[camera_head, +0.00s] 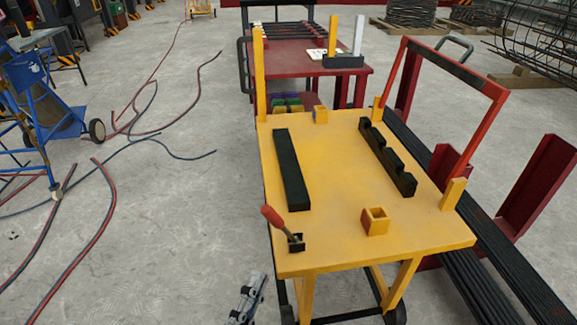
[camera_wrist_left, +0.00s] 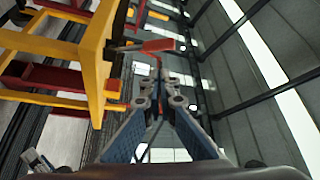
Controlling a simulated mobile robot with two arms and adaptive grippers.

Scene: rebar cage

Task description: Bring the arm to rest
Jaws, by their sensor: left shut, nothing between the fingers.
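My left gripper (camera_head: 248,298) is low at the bottom of the head view, in front of the yellow cart's near left corner and apart from it. In the left wrist view its two blue-grey fingers (camera_wrist_left: 165,82) come together at the tips with nothing between them. A small grey jointed part (camera_wrist_left: 38,160) at the lower left of that view looks like my right gripper, too small to read. The right gripper does not show in the head view. The left arm's links are mostly hidden.
The yellow cart (camera_head: 330,200) carries black bars, small yellow blocks and a red-handled clamp (camera_head: 273,217); the cart also shows in the left wrist view (camera_wrist_left: 93,55). A red table (camera_head: 290,60) stands behind. Hoses cross the floor left; dark rebar lies right.

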